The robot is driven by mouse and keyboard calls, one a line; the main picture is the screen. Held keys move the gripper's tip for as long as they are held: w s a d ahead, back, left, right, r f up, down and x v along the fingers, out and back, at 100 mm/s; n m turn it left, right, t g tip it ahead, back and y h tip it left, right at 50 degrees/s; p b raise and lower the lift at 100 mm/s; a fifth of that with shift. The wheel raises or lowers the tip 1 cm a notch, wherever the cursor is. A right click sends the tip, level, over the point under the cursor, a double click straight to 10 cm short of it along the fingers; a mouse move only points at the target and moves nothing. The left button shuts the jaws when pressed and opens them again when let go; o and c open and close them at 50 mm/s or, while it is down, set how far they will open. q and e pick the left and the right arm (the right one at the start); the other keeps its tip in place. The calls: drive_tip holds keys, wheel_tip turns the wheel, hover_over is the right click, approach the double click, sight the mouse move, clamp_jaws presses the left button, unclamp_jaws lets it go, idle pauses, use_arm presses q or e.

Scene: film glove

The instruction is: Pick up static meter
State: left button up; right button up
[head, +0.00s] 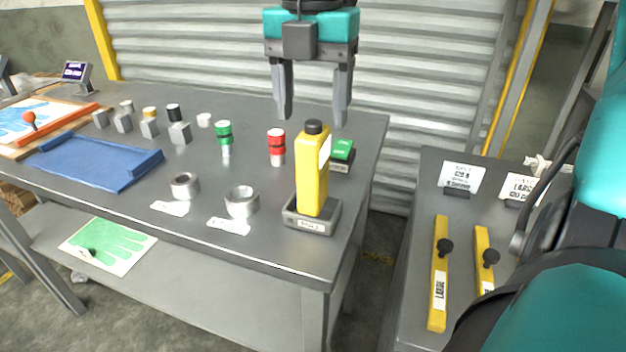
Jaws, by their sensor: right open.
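A yellow upright handheld device with a black top and a white label, which looks like the static meter (310,180), stands in a grey holder (323,217) near the front right corner of the grey table. My right gripper (313,117) is open and points down above it. Its two fingertips sit left and right of the black top in the picture, with no visible contact. How far the fingers are behind or above the device is hard to tell. My left gripper is not in view.
A green-topped block (341,151) stands close behind the device. A red cylinder (276,147), a green cylinder (224,136) and metal rings (241,203) are to its left. A blue tray (95,163) lies farther left. A side table (418,240) at right holds yellow bars (440,275).

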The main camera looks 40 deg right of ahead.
sight(313, 155)
drive_tip(key=f, duration=0.8)
drive_tip(key=shift+w+d+f+b, duration=0.1)
drive_tip(key=shift+d+f+b, duration=0.1)
drive_tip(key=shift+b, duration=0.15)
clamp_jaws()
drive_tip(key=shift+r, duration=0.1)
